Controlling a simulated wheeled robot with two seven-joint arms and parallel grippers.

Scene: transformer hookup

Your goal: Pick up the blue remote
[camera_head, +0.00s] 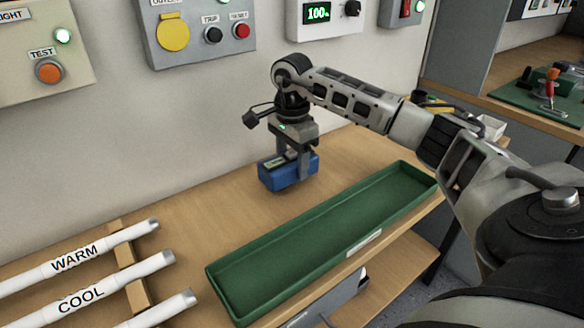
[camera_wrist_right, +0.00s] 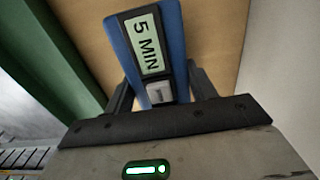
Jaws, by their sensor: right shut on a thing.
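The blue remote (camera_head: 289,174) is a blue box with a dark top and a pale label. My right gripper (camera_head: 291,160) is shut on it, with the fingers pointing down, above the wooden bench behind the green tray. I cannot tell for sure whether its underside touches the bench. In the right wrist view the blue remote (camera_wrist_right: 172,35) sits between the fingers of the right gripper (camera_wrist_right: 155,95), and its label reads "5 MIN". My left gripper is not in view.
A long, empty green tray (camera_head: 228,290) lies along the bench's front edge. White tubes marked WARM (camera_head: 75,258) and COOL (camera_head: 82,298) rest on a wooden rack at left. Control boxes, one with a yellow cover (camera_head: 173,32), hang on the wall behind.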

